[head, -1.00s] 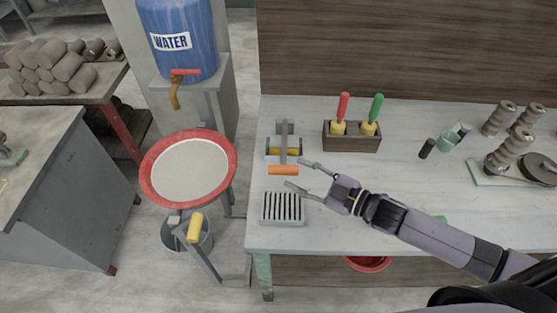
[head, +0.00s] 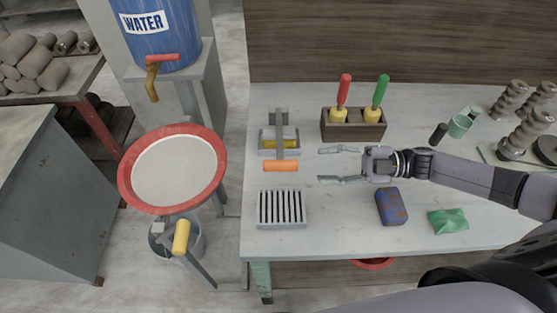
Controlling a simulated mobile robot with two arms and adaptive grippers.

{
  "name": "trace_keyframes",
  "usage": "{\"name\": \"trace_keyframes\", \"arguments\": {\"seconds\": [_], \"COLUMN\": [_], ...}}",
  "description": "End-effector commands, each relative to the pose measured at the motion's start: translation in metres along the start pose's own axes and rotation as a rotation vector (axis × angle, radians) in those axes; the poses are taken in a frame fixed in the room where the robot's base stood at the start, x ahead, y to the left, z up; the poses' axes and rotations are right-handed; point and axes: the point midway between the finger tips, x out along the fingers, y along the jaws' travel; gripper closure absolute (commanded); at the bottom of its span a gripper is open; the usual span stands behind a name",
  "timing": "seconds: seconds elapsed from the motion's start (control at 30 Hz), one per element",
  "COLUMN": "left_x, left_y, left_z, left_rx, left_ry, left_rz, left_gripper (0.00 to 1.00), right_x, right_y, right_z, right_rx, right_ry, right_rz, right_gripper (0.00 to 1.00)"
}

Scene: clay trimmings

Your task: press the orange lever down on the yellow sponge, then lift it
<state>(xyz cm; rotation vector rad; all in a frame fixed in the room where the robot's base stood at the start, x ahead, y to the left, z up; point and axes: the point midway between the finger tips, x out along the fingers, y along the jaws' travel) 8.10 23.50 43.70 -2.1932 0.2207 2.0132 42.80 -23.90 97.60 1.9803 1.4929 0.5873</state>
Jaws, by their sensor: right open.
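The orange lever handle (head: 281,166) is at the near end of a grey arm, part of a small grey press on the left of the table. The yellow sponge (head: 291,144) lies in the press's grey tray, under the grey arm, which hides its middle. I cannot tell whether the arm touches the sponge. My right gripper (head: 322,165) is open and empty, its fingers pointing left at the handle. A small gap separates its fingertips from the handle's right end. My left gripper is not in view.
A slotted grey rack (head: 282,208) stands in front of the press. A wooden holder (head: 353,131) with red and green-handled tools stands behind my gripper. A red-rimmed basin (head: 131,191) stands left of the table.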

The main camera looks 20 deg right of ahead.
Motion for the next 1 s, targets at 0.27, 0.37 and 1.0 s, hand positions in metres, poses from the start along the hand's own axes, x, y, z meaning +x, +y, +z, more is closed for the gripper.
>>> {"name": "trace_keyframes", "arguments": {"seconds": [0.27,0.37,1.0], "left_x": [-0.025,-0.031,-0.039], "left_y": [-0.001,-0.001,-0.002], "left_z": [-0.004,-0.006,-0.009], "left_rx": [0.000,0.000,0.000], "left_ry": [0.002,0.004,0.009], "left_rz": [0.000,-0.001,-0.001], "left_gripper": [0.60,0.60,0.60], "right_x": [0.064,0.083,0.117], "right_y": [0.004,0.003,0.000], "right_z": [-0.004,-0.003,0.000], "right_rx": [0.000,0.001,0.001], "right_ry": [0.005,0.004,-0.001], "right_rz": [0.002,0.003,0.001], "right_gripper": [0.57,0.57,0.58]}}
